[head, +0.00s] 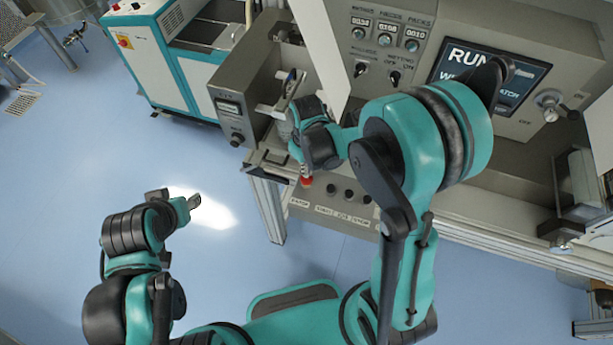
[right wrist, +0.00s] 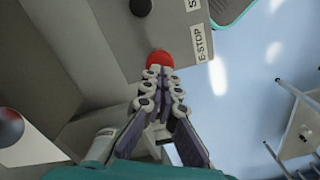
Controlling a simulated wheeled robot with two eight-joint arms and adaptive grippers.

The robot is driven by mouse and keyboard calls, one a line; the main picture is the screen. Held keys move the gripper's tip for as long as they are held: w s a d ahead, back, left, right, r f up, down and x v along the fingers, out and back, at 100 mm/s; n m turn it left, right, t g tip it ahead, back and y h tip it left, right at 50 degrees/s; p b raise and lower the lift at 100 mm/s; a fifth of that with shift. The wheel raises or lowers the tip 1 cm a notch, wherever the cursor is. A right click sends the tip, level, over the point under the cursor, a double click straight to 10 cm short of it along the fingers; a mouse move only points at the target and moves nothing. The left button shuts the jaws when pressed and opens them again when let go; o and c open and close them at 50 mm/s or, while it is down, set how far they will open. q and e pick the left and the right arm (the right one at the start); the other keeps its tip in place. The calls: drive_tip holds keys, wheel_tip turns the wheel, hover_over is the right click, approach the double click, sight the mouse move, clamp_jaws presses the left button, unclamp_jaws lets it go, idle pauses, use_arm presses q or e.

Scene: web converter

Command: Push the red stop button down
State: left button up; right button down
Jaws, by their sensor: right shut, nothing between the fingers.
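The red stop button (head: 306,181) sits at the left end of the low grey button panel (head: 325,212). In the right wrist view the red button (right wrist: 161,60) shows as a domed cap beside a label reading E-STOP (right wrist: 203,60). My right gripper (right wrist: 161,75) is shut and empty, its fingertips right at the cap's near edge. I cannot tell whether they touch it or how far down it is. In the head view my right gripper (head: 304,170) hides part of the button. My left gripper (head: 194,201) is out over the floor, away from the panel; its opening is unclear.
Several black buttons (head: 333,189) sit to the right on the same panel. A metal frame leg (head: 270,208) stands below the panel's left end. A grey control box (head: 232,112) and a lit RUN screen (head: 483,75) are above. The blue floor at left is open.

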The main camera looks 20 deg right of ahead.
drive_tip(key=shift+f, duration=0.25)
idle(0.3)
drive_tip(key=shift+f+b, duration=1.4)
drive_tip(key=shift+b, duration=0.1)
drive_tip(key=shift+r, duration=0.25)
wheel_tip(320, 180, up, 8)
drive_tip(key=p, duration=0.6)
